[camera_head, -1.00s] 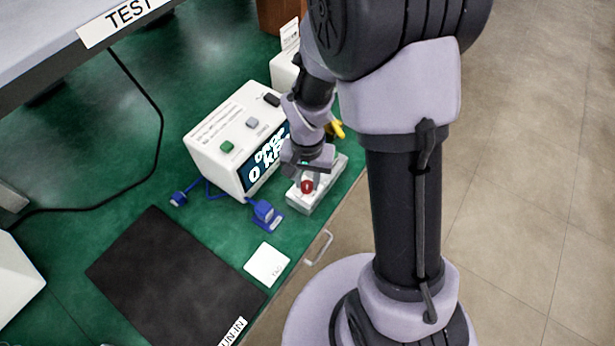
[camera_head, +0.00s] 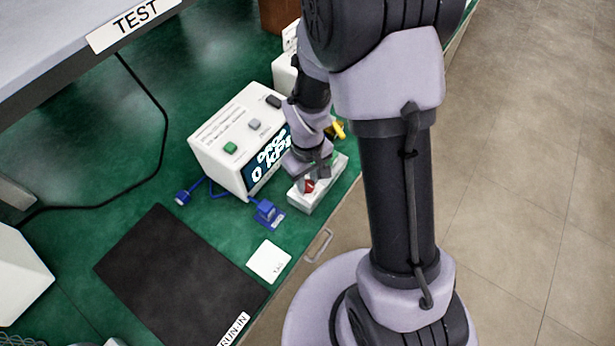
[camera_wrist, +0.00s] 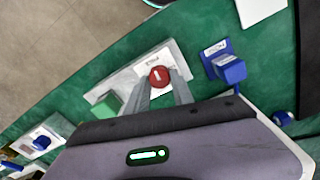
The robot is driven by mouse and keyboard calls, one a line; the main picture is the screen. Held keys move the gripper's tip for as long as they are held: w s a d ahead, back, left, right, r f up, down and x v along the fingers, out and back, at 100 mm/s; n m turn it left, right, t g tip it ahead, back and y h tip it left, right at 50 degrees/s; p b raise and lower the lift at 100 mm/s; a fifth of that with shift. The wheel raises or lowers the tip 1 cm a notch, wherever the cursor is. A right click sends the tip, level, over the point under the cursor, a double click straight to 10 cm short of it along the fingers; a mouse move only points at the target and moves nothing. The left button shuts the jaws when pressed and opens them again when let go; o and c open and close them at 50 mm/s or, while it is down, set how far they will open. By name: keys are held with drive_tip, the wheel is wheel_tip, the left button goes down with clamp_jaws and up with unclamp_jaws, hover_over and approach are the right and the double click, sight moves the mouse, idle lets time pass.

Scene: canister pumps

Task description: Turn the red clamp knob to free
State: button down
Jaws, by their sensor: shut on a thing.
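The red clamp knob (camera_head: 309,187) sits on top of a pale grey-white fixture block (camera_head: 328,188) near the green bench's front edge. In the wrist view the round red knob (camera_wrist: 159,76) shows a white pointer line running nearly up and down the picture. My gripper (camera_wrist: 161,84) reaches down onto it, one grey finger on each side, shut on the knob. In the head view my gripper (camera_head: 308,178) partly hides the knob. A small label lies beside the knob, but I cannot read it.
A white test box (camera_head: 218,150) with a "0 kPa" display stands close left of my gripper. A blue fitting (camera_head: 267,213), a white card (camera_head: 268,261) and a black mat (camera_head: 170,285) lie nearer. A green block (camera_wrist: 106,105) sits on the fixture. A yellow part (camera_head: 338,130) is behind.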

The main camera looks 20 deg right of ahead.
sight(307, 183)
drive_tip(key=shift+n, duration=0.6)
drive_tip(key=c, duration=1.1)
unclamp_jaws()
wheel_tip(307, 183, up, 17)
drive_tip(key=p, duration=0.7)
drive_tip(key=shift+r, duration=0.2)
